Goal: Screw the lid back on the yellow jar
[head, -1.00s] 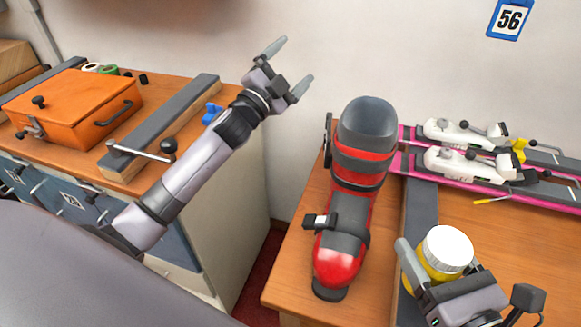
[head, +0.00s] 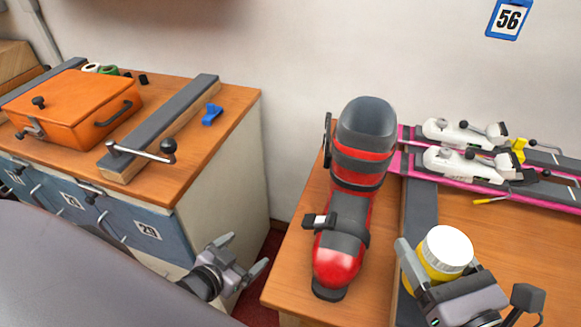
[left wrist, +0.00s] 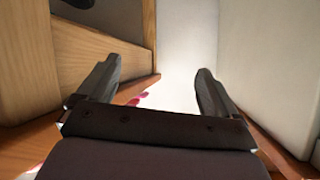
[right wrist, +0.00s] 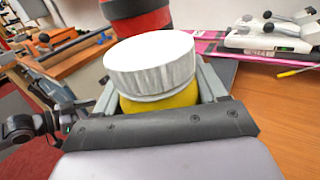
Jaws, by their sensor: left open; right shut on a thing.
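The yellow jar (head: 421,277) is upright at the right bench's front, with its white lid (head: 447,249) sitting on top. I cannot tell whether the lid is screwed tight. My right gripper (head: 433,277) is shut around the jar's body, below the lid. The right wrist view shows the white lid (right wrist: 150,62) above a strip of yellow jar (right wrist: 160,101) between the fingers. My left gripper (head: 246,260) is open and empty, low in the gap between the two benches. Its spread fingers also show in the left wrist view (left wrist: 155,85).
A red and grey ski boot (head: 345,235) stands left of the jar. Pink skis with white bindings (head: 465,165) lie behind it. The left bench carries an orange case (head: 70,108), a grey-topped bar with a crank (head: 168,125) and a blue clip (head: 212,115).

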